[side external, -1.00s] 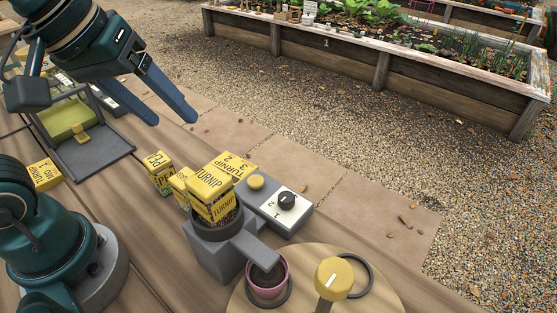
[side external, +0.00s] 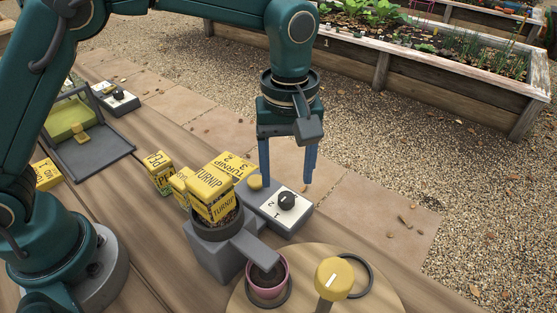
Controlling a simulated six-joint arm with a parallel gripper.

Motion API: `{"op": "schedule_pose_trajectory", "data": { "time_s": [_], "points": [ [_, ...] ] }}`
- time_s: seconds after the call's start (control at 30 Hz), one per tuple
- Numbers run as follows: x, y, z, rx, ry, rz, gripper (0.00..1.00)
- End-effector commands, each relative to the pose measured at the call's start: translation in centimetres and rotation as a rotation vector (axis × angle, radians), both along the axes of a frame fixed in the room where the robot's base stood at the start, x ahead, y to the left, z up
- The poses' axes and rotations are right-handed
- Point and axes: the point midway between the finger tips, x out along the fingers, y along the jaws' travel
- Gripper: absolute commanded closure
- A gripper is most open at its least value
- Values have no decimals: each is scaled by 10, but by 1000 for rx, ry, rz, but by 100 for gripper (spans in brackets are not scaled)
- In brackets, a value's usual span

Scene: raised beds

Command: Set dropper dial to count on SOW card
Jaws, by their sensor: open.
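The dropper's black dial (side external: 287,200) sits on a white plate (side external: 276,211) marked with numbers, of which 2 and 1 can be read. The plate is on a grey base with a yellow button (side external: 255,182). My gripper (side external: 287,184) is open, pointing down, its blue fingers above or around the dial area; contact cannot be told. A grey dropper body (side external: 213,252) holds a yellow TURNIP packet (side external: 209,184) over dark seeds. A yellow card (side external: 237,164) reading TURNIP and apparently 2 and 3 lies partly hidden behind it. No SOW wording is legible.
A pink pot (side external: 268,285) stands under the spout on a round wooden board (side external: 385,290), beside a yellow knob (side external: 334,277). Other yellow packets (side external: 159,172) stand left of the dropper.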

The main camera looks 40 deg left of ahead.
Motion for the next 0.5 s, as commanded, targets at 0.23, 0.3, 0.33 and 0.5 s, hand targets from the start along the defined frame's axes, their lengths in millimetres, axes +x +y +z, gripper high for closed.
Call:
{"op": "schedule_pose_trajectory", "data": {
  "time_s": [0.23, 0.3, 0.33, 0.5],
  "points": [
    [-2, -1, -30, 3, 4, -6, 34],
    [-2, -1, -38, 4, 4, -5, 34],
    [-2, -1, -41, 4, 4, -5, 34],
    [-2, -1, -50, 2, -1, -5, 34]
  ]
}}
